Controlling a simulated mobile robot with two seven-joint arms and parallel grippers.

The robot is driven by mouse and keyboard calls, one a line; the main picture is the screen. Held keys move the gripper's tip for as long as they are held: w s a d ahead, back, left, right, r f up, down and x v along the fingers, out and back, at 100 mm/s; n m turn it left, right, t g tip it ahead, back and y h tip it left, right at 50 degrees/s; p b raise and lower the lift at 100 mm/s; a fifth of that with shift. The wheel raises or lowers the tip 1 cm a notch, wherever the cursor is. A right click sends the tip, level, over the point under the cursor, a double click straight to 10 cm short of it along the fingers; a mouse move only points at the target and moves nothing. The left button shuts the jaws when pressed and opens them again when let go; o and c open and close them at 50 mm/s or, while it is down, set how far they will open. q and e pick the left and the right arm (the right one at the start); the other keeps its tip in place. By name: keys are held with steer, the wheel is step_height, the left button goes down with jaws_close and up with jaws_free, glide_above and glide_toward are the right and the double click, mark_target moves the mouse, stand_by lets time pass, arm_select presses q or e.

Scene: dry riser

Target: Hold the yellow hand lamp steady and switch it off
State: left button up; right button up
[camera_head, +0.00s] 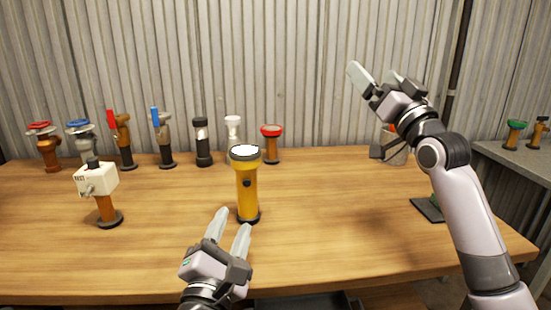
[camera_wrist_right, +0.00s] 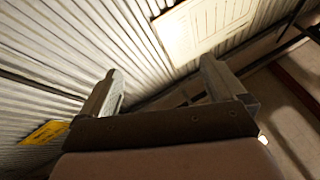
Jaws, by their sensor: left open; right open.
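The yellow hand lamp (camera_head: 247,190) stands upright on the wooden table, its wide white-faced head up and a small dark switch on its side facing me. Whether its light is on I cannot tell for sure. My left gripper (camera_head: 232,223) is open and empty, low in front of the lamp, with its fingertips just short of the lamp's dark base and apart from it. My right gripper (camera_head: 376,75) is open and empty, raised high at the right, well away from the lamp. In the right wrist view its open fingers (camera_wrist_right: 163,85) have nothing between them.
A white box on an orange post (camera_head: 97,179) stands left of the lamp. Several valves and lamps line the back, including a red-topped one (camera_head: 271,143) close behind the lamp. A bucket (camera_head: 395,148) is partly hidden by my right arm. The table (camera_head: 330,200) right of the lamp is clear.

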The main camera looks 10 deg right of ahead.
steer(key=a+f+n+g+y, duration=0.2)
steer(key=a+f+g, duration=0.15)
steer(key=a, duration=0.35)
steer(key=a+f+n+g+y, duration=0.2)
steer(key=a+f+n+y, duration=0.15)
steer(key=a, duration=0.35)
steer(key=n+g, duration=0.2)
steer(key=g, duration=0.1)
glide_toward(240, 147)
steer(key=x, duration=0.3)
steer(key=shift+f, duration=0.1)
steer(key=shift+x, duration=3.45)
steer(key=c, duration=1.2)
arm_select(q)
steer(key=shift+c, duration=1.2)
arm_select(e)
steer(key=shift+c, duration=0.4)
arm_select(q)
jaws_close()
arm_select(e)
steer(key=shift+f, duration=0.1)
